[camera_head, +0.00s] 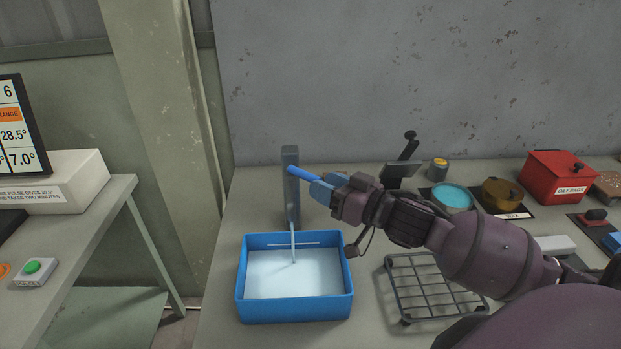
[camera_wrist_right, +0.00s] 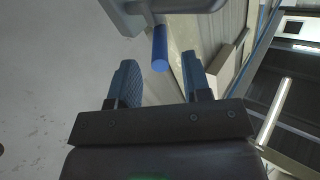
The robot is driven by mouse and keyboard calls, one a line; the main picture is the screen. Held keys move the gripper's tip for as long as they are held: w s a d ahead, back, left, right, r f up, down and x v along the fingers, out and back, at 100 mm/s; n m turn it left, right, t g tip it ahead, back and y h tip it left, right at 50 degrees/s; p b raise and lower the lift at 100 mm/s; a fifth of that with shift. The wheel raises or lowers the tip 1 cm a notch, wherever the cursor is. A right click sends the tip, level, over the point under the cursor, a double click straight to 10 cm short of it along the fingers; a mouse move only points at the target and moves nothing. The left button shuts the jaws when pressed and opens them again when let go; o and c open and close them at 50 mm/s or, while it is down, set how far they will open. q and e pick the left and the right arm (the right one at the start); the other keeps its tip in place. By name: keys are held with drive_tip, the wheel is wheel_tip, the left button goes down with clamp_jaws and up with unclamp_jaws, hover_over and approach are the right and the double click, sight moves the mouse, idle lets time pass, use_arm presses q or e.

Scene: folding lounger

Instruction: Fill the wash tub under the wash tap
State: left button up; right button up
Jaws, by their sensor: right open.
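The blue wash tub (camera_head: 296,309) stands on the bench below the wash tap (camera_head: 290,192), a grey post. A thin stream of water (camera_head: 293,243) runs from the tap into the tub, and pale water (camera_head: 275,280) covers the tub's floor. The tap's blue lever (camera_head: 299,173) points toward my right gripper (camera_head: 321,189). The right gripper is open with blue fingers. In the right wrist view the lever (camera_wrist_right: 160,50) lies ahead of and between the open fingertips (camera_wrist_right: 158,68), with no clear contact. My left gripper is out of view.
A wire rack (camera_head: 432,287) lies right of the tub, under my right arm. Behind it are a dark lever stand (camera_head: 403,165), a teal-filled dish (camera_head: 452,196), a brass pot (camera_head: 502,194) and a red oily-rags box (camera_head: 556,177). A separate table (camera_head: 85,222) stands left.

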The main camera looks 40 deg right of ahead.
sight(311, 175)
drive_tip(key=shift+x, duration=2.15)
drive_tip(key=shift+c, duration=0.3)
clamp_jaws()
